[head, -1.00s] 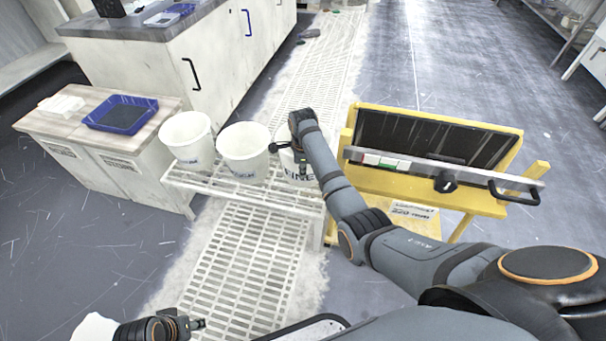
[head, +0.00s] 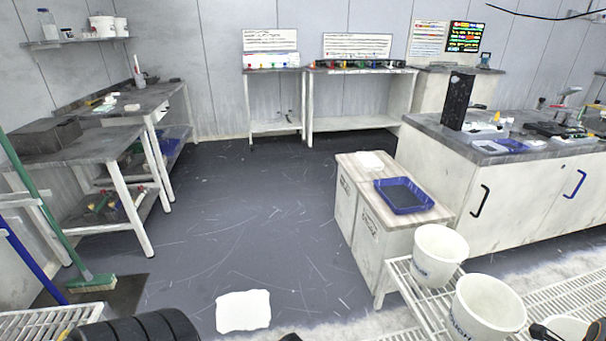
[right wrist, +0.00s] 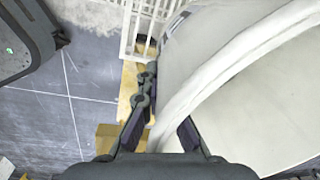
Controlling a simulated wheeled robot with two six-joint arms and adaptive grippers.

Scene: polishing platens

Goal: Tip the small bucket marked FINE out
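The FINE bucket (head: 568,326) is white and cut off at the bottom right corner of the head view; its marking does not show there. In the right wrist view a white bucket wall and rim (right wrist: 215,75) fill the right side. My right gripper (right wrist: 167,128) straddles this rim, one finger outside and one inside, with a gap beside the outer finger. A bit of the right gripper (head: 541,332) shows beside the bucket in the head view. My left gripper's fingers are out of view.
Two more white buckets (head: 440,256) (head: 487,305) stand beside it on a white slatted rack (head: 398,275). A cabinet (head: 372,235) with a blue tray (head: 404,195) is behind them. A white patch (head: 243,310) lies on the open floor. Benches line the walls.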

